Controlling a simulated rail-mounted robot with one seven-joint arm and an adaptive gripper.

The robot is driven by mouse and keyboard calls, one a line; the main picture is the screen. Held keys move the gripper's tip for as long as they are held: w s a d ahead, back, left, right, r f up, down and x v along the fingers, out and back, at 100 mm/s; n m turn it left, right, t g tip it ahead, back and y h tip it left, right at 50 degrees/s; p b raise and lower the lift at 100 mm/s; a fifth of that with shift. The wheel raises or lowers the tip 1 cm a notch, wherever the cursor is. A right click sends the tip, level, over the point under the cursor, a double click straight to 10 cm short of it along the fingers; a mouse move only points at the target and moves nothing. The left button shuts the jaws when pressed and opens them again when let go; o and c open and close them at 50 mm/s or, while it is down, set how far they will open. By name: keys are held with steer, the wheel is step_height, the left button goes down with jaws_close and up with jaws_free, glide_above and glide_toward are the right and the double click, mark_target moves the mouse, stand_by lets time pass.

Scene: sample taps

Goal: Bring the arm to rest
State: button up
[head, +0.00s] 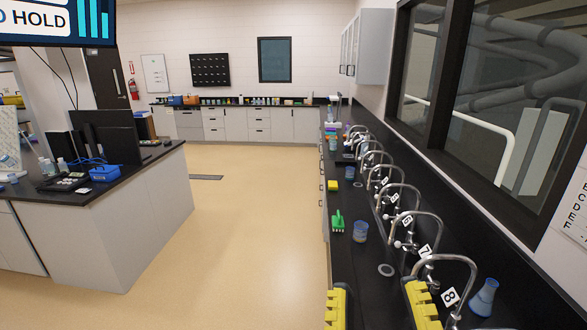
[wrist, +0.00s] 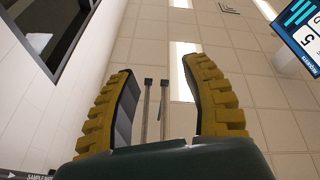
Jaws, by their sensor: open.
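My gripper (head: 380,300) shows at the bottom of the head view as two yellow ribbed fingers, set wide apart over the near end of the black counter. The rest of my arm is out of the head view. In the wrist view, my gripper (wrist: 160,66) is open with nothing between its fingers. The wrist camera looks up at the ceiling (wrist: 240,65), so the fingers point upward.
A row of curved taps (head: 440,260) with number tags runs along the counter (head: 375,300), close to the right finger. The floor (head: 240,240) to the left is clear.

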step_height(320, 180, up, 19)
steer(key=a+m+y+p, duration=0.1)
steer(key=m+y+p, duration=0.1)
steer(key=p, duration=1.7)
steer(key=shift+a+m, duration=0.35)
steer(key=shift+m, duration=0.25)
